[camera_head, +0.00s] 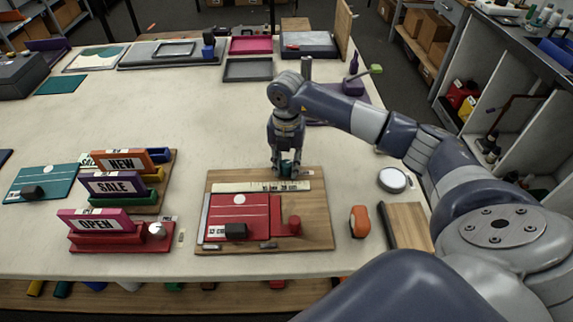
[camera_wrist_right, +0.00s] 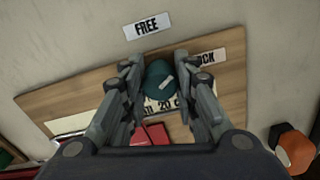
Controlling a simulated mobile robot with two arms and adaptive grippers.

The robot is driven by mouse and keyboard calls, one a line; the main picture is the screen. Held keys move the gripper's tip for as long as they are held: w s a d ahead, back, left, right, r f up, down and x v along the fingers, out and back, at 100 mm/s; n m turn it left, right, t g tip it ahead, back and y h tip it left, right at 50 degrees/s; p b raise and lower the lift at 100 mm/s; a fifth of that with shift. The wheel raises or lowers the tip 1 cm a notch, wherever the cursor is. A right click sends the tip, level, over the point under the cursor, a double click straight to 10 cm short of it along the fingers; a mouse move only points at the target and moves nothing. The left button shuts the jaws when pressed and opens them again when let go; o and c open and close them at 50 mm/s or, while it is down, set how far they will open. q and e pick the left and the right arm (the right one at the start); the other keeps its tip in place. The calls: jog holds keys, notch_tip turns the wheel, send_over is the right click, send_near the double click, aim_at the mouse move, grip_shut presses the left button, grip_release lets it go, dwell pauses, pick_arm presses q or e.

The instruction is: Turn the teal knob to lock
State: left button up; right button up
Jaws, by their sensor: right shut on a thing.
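The teal knob (camera_wrist_right: 159,80) is between the fingers of my right gripper (camera_wrist_right: 161,78) in the right wrist view. A pale mark on its top slants up to the right. A FREE label (camera_wrist_right: 147,27) lies beyond the knob, and a partly covered label ending in "CK" (camera_wrist_right: 207,58) is to its right. In the head view my right gripper (camera_head: 287,168) points down at the back edge of the wooden board (camera_head: 318,225), shut on the knob, which is mostly hidden there. My left gripper is not in view.
An orange object (camera_head: 360,221) lies to the right. OPEN, SALE and NEW sign blocks (camera_head: 97,221) stand left.

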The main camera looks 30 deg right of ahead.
aim_at(286, 163)
jog(key=m, duration=0.6)
dwell(0.6)
jog(key=shift+r, duration=0.1)
jog(key=o, duration=1)
jog(key=shift+o, duration=0.2)
notch_tip(286, 163, up, 12)
